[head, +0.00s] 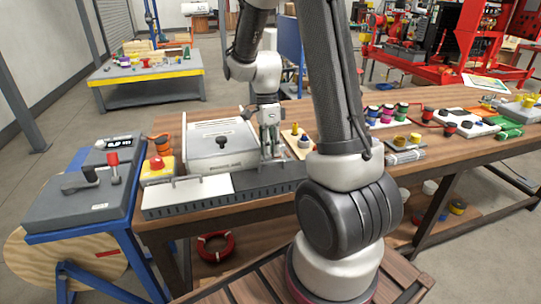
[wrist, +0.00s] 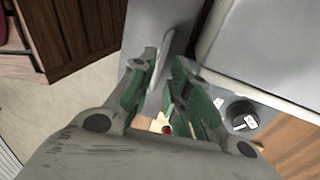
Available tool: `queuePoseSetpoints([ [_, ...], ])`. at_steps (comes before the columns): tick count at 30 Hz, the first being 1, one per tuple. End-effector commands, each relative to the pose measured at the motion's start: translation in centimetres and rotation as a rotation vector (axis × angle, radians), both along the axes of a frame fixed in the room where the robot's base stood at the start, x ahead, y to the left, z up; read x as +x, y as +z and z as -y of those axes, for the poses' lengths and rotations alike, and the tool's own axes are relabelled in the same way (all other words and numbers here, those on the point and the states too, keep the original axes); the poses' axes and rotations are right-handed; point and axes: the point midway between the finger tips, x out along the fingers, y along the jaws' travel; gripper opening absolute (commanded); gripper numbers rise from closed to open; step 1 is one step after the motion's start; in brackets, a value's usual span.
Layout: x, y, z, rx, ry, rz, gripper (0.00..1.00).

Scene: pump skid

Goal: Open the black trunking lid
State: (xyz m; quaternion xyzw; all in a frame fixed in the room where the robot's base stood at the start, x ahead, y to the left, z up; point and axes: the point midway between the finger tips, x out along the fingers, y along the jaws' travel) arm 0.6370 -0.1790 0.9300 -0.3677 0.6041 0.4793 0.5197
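The trunking is a long slotted channel along the table's front edge in the head view. Its black lid (head: 268,178) is the dark stretch to the right of a white lid (head: 190,192); it lies flat on the channel, its right end partly hidden by my arm. My gripper (head: 268,150) points down just above the black lid's back edge. In the wrist view my gripper (wrist: 167,72) has its green-padded fingers apart, with a thin pale upright bar (wrist: 160,65) between them, apparently a handle. I cannot tell whether either finger touches it.
A pale box with a black knob (head: 221,141) stands close behind the trunking, left of my gripper. A yellow box with a red button (head: 158,168) is at the table's left end. A wooden board with small parts (head: 297,136) lies just right of my gripper.

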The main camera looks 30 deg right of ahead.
Motion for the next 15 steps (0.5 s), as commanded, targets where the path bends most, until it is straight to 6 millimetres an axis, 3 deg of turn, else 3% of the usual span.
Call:
queuePoseSetpoints([
  [6,-0.4,-2.2,-0.1,0.0,0.001,0.0,0.18],
  [15,-0.4,-2.4,-0.1,0.0,0.002,0.002,0.16],
])
